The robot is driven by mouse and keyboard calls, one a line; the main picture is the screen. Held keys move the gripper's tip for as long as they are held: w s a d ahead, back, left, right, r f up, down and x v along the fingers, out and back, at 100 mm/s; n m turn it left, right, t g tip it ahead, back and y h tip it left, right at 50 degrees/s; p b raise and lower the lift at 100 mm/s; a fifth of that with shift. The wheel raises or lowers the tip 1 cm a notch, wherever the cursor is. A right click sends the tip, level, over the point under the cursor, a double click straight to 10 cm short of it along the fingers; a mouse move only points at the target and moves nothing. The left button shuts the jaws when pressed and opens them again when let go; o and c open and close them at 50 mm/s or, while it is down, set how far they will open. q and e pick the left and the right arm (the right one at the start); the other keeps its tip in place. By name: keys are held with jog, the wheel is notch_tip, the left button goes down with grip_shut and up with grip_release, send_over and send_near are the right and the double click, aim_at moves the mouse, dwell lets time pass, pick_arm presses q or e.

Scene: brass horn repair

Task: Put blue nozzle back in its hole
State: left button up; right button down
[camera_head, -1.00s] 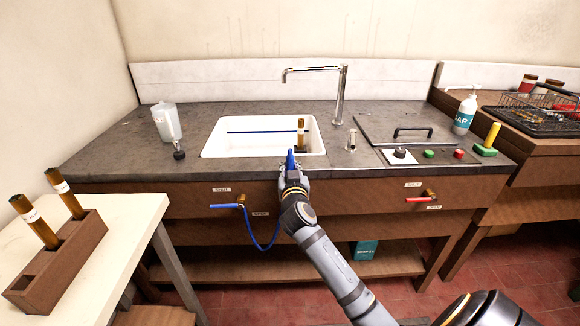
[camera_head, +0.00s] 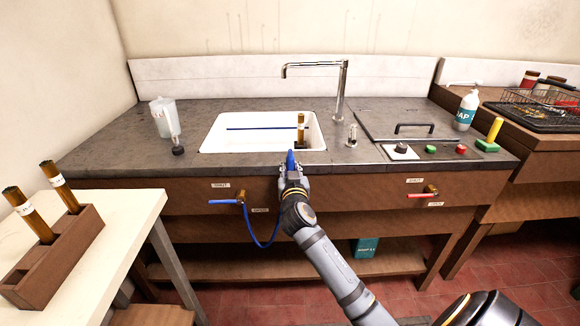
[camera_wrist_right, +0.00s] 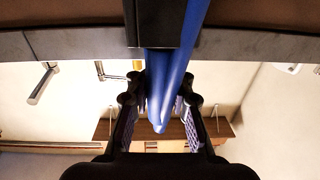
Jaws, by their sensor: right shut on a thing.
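The blue nozzle (camera_head: 291,160) stands roughly upright in front of the sink's front edge, in the fingers of my right gripper (camera_head: 292,178). In the right wrist view my right gripper (camera_wrist_right: 160,112) is shut on the blue nozzle (camera_wrist_right: 165,85), which runs between the two fingers. A blue hose (camera_head: 262,246) hangs in a loop below the counter, between the blue-handled valve and my gripper. I cannot make out the nozzle's hole; the gripper and arm cover part of the counter front. My left gripper is not in view.
The white sink (camera_head: 215,135) holds a brown tube (camera_head: 301,125) and a thin blue rod. A blue-handled valve (camera_head: 225,202) is at left and a red-handled valve (camera_head: 422,194) at right. A tap (camera_head: 341,90) stands behind. A tube rack (camera_head: 50,265) sits on the left table.

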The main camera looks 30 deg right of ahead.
jog(key=shift+f, duration=0.3)
jog(key=shift+r, duration=0.2)
jog(key=shift+r+p, duration=0.55)
jog(key=shift+r, duration=0.2)
jog(key=shift+b, duration=0.3)
dwell(0.9)
jog(key=shift+f+b, duration=0.85)
jog(key=shift+f, duration=0.1)
jog(key=c, duration=1.4)
grip_release()
jog(key=shift+s, duration=0.1)
jog(key=o, duration=0.3)
